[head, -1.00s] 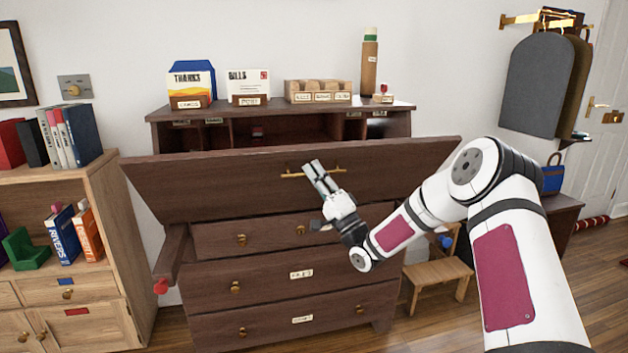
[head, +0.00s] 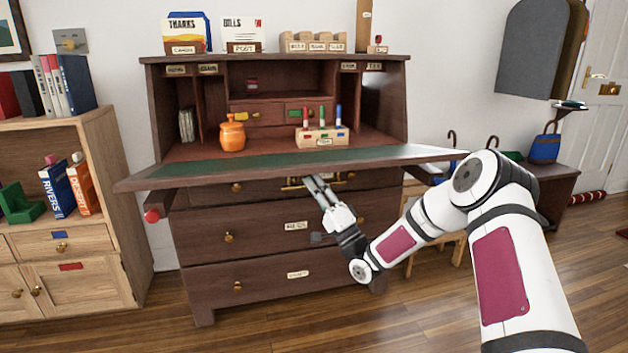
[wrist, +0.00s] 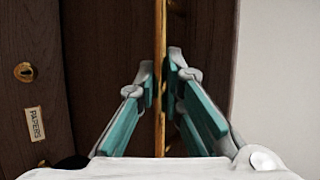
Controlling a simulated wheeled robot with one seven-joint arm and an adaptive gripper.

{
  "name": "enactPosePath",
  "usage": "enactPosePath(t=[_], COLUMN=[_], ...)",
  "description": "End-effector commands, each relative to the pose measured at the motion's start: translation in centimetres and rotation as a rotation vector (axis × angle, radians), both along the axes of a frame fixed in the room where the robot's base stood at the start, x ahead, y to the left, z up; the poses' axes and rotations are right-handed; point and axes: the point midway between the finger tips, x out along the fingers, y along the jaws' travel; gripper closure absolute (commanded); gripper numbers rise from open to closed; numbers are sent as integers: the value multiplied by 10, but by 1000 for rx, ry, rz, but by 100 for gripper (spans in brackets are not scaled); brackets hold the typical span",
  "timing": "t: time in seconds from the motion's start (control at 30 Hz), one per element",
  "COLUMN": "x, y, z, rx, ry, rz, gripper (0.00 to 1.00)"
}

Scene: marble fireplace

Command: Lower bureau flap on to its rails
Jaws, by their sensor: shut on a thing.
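The bureau flap (head: 255,168) is lowered to near level, its green inner surface facing up. My gripper (head: 315,184) is at the flap's front, shut on the brass bar handle (head: 294,186). In the wrist view the brass handle (wrist: 160,50) runs between the two fingers of my gripper (wrist: 160,85). The left rail (head: 168,204), with a red knob (head: 152,216), is pulled out under the flap's left end. I cannot tell whether flap and rail touch.
The open bureau holds an orange jar (head: 232,133) and a wooden pen block (head: 322,136). Drawers (head: 250,235) lie below. A bookcase (head: 100,150) stands close at left, a small chair (head: 437,253) behind my arm. The floor in front is clear.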

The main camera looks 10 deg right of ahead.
Motion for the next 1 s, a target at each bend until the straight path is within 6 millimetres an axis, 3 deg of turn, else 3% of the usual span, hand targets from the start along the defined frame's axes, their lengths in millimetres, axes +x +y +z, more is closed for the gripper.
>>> enactPosePath(t=[0.1,0.3,0.9,0.93,1.0], x=[0,2,3,3,3], y=[0,0,0,0,0], z=[-22,-37,-43,-43,-42], rx=[2,1,0,0,0], ry=[-38,-106,-140,-140,-140], rz=[1,0,1,1,1], gripper=[100,100,100,87,71])
